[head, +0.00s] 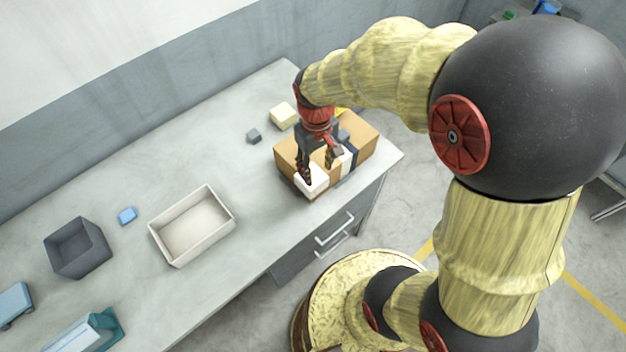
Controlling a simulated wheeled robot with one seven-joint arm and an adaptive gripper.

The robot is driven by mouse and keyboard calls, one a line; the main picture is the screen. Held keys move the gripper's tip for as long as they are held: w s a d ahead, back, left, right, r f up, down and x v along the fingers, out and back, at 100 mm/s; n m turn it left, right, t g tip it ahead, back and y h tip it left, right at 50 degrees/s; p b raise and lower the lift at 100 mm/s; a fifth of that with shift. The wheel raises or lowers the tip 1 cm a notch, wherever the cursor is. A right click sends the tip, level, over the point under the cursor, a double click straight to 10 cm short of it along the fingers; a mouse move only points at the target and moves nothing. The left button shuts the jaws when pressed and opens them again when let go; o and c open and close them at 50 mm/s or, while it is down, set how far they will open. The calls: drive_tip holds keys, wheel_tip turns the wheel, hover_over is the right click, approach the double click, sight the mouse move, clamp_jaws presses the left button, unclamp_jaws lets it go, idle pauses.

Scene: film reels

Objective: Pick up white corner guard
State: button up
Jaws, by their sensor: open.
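The white corner guard (313,182) appears as a small white piece at the front left end of a brown cardboard box (366,133) on the counter. My gripper (318,171) is over that end of the box, pointing down, with its fingers apart. One finger is at the left of the white piece and the other is toward its upper right. I cannot tell whether the fingers touch it. The gripper hides part of the box and part of the white piece's upper edge.
On the grey counter (150,180) stand a beige tray (229,222), a dark grey bin (88,262), a blue block (127,215), a small grey block (254,136) and a cream block (283,116). The counter's front edge runs close below the cardboard box. The counter's middle is mostly clear.

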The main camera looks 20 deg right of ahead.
sight(313, 167)
drive_tip(key=shift+o, duration=1.2)
drive_tip(key=w+n, duration=0.1)
drive_tip(key=w, duration=0.1)
drive_tip(key=shift+w+t, duration=0.3)
drive_tip(key=shift+w, duration=0.05)
drive_tip(key=shift+o, duration=0.7)
drive_tip(key=shift+s+f, duration=0.1)
drive_tip(key=shift+s, duration=0.05)
drive_tip(key=o, duration=0.4)
drive_tip(key=shift+f+b, duration=0.35)
drive_tip(key=shift+f, duration=1.1)
drive_tip(key=shift+o, duration=0.2)
wheel_tip(313, 167, down, 5)
drive_tip(key=shift+a+r+b, duration=0.15)
drive_tip(key=shift+r+b, duration=0.05)
drive_tip(key=shift+b, duration=0.25)
drive_tip(key=c, duration=0.4)
drive_tip(key=c, duration=0.8)
